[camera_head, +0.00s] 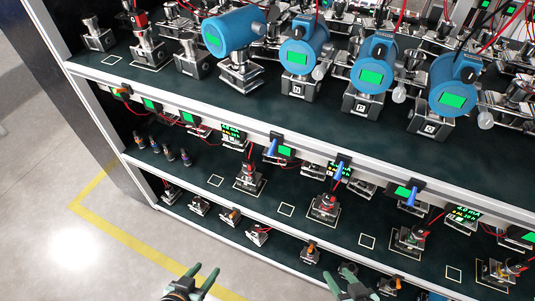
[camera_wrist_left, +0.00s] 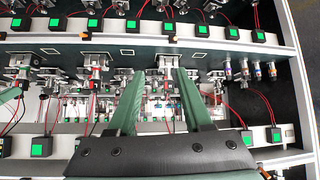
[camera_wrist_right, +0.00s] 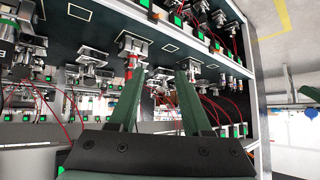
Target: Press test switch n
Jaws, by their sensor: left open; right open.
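Black switch boxes with green faces line the shelf front edges. In the head view, one with a blue lever (camera_head: 272,146) is on the middle rail, with another blue-lever switch (camera_head: 342,163) and a third blue-lever switch (camera_head: 414,192) to its right. I cannot read which one is n. My left gripper (camera_head: 204,274) is open and empty, low in front of the rack. My right gripper (camera_head: 341,276) is open and empty near the lowest shelf. Neither visibly touches a switch.
Blue round transmitters (camera_head: 370,75) with green displays stand on the upper shelf. Small fittings on plates (camera_head: 324,207) and several little cylinders (camera_head: 168,152) occupy the middle shelf. Red wires run between units. The floor (camera_head: 80,235) at left, with a yellow line, is clear.

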